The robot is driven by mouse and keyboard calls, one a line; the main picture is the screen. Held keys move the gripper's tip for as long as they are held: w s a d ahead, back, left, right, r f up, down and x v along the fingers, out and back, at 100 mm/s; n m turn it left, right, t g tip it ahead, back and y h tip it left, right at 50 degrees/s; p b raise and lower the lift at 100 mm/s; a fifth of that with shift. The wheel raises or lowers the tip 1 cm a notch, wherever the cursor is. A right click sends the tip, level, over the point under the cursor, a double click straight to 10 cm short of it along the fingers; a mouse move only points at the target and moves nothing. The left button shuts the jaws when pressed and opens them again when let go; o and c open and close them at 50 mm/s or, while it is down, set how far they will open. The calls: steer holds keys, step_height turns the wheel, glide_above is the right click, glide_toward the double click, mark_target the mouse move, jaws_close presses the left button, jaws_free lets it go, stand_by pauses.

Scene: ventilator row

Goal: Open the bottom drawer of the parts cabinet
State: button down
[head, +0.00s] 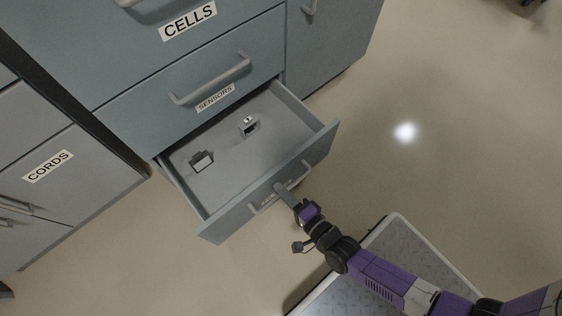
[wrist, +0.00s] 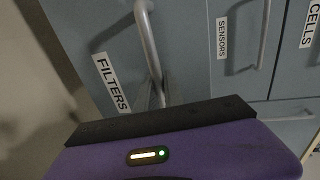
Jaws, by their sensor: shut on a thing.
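The bottom drawer (head: 322,148) of the grey-blue parts cabinet (head: 130,62) stands well open in the head view. Its front carries a bar handle (head: 301,177), and the wrist view shows a FILTERS label (wrist: 111,82) beside this handle (wrist: 149,40). My gripper (head: 281,190) is shut on the handle near its middle. Inside the drawer lie a small grey-and-white part (head: 202,160) and another small part (head: 249,124).
The SENSORS drawer (head: 205,80) and the CELLS drawer (head: 158,20) above are closed. A neighbouring cabinet with a CORDS label (head: 48,166) stands at the left. Open beige floor (head: 440,170) lies to the right of the drawer. My purple arm reaches in from the lower right.

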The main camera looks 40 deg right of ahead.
steer(key=c, duration=1.5)
jaws_free()
steer(key=p+v, duration=0.2)
steer(key=v, duration=0.5)
steer(key=shift+s, duration=0.45)
